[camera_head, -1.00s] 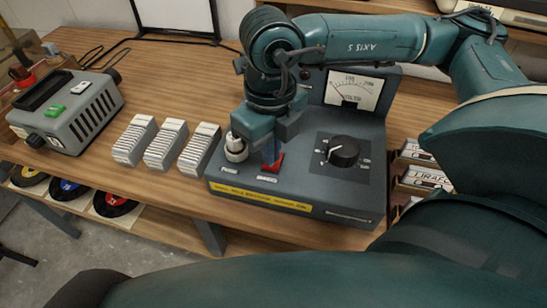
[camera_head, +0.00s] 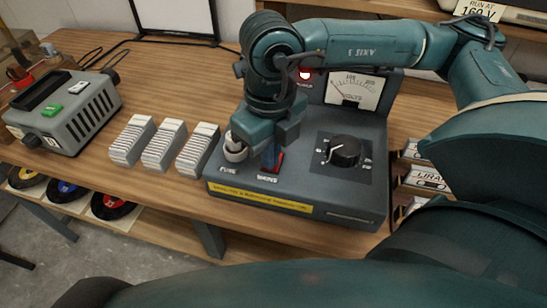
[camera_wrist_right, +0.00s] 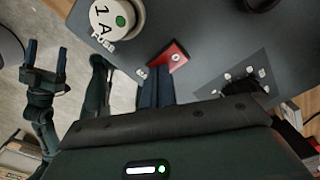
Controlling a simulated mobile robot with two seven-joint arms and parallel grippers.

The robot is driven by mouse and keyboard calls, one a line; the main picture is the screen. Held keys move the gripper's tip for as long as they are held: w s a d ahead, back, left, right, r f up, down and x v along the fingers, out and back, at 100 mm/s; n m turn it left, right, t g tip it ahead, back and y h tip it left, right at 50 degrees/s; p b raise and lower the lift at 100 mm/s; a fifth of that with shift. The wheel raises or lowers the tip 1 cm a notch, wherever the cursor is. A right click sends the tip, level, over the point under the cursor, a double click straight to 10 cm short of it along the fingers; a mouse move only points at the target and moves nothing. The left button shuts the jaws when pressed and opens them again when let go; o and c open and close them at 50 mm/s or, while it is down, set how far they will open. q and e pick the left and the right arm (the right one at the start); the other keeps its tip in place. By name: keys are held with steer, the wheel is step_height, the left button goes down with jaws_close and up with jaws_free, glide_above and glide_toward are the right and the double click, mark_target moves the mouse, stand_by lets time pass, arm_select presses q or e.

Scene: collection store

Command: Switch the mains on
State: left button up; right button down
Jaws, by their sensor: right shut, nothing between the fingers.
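The grey power unit (camera_head: 225,187) stands on the wooden bench. Its red mains switch (camera_head: 279,163) is partly hidden by my right gripper (camera_head: 269,163), whose fingers are shut, empty and pointing down at it. The wrist view shows the red switch (camera_wrist_right: 174,57) just beyond the fingertips (camera_wrist_right: 155,80); I cannot tell whether they touch. The red lamp (camera_head: 305,75) at the back of the unit is lit. My left gripper (camera_wrist_right: 46,55) is open and empty at the left of the wrist view, away from the unit.
A white fuse cap (camera_head: 235,148) sits left of the switch, a black dial (camera_head: 343,151) to its right. A voltmeter (camera_head: 354,90) stands behind. Stacks of white slides (camera_head: 165,145) and a grey device (camera_head: 70,120) lie to the left. Bare bench lies behind the stacks.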

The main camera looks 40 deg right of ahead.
steer(key=shift+r+p, duration=2)
steer(key=shift+r, duration=1.4)
